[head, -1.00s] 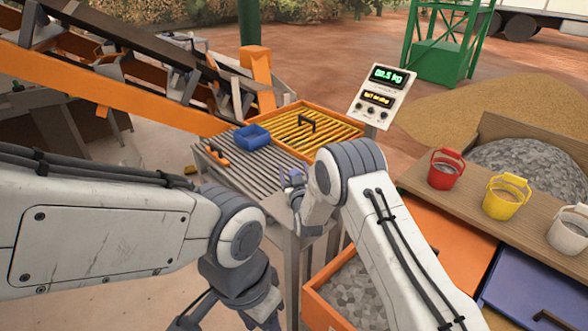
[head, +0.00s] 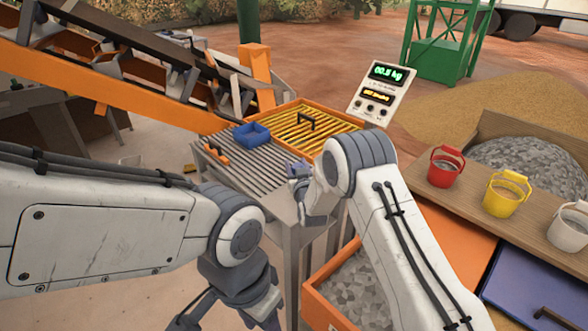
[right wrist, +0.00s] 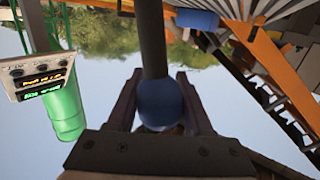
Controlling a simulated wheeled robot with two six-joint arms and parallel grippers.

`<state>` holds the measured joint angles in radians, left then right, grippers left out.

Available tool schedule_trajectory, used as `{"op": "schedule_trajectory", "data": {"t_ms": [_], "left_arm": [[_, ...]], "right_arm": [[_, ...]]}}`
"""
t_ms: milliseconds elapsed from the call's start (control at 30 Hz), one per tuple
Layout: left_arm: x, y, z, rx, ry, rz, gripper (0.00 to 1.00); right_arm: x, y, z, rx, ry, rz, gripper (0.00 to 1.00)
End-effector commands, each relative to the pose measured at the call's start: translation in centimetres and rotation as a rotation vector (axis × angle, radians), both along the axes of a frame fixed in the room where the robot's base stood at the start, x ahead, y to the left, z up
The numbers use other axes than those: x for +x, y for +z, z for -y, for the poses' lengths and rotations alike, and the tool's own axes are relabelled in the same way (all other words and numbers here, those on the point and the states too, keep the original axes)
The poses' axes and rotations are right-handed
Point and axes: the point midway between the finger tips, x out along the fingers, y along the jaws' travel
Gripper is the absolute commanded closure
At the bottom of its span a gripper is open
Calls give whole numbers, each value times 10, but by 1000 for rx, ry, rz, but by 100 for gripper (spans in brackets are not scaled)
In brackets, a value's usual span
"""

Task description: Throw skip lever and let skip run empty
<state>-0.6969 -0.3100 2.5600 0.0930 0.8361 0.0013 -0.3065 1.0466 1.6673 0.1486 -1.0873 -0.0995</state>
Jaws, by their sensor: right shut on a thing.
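A lever with a dark rod and a blue ball knob (right wrist: 160,103) shows in the right wrist view, with the knob between my right gripper's two fingers. My right gripper (head: 298,180) is shut on the knob, beside the slatted table; in the head view the wrist hides most of the lever. An orange inclined conveyor (head: 150,105) with dark plates and grey buckets rises at the left; I cannot tell which part is the skip. My left gripper (head: 228,318) hangs at the bottom edge, its fingertips cut off and away from the lever.
A display panel (head: 382,90) stands behind my right arm. Red (head: 445,168), yellow (head: 506,195) and white (head: 570,228) buckets line the right shelf. An open gravel drawer (head: 350,295) juts out below.

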Motion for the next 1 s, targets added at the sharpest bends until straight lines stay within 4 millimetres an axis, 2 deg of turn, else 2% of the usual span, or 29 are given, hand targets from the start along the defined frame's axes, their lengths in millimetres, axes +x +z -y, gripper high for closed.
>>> {"op": "schedule_trajectory", "data": {"t_ms": [500, 800, 1000], "left_arm": [[0, -36, 0, 0, -2, 0, 50], [0, -57, 0, 0, -2, 0, 50], [0, -64, 0, 0, -2, 0, 50]], "right_arm": [[40, -4, 44, 302, -4, -281, 100], [54, -14, 59, 302, -3, -283, 100], [59, -18, 65, 300, -5, -286, 100]]}}
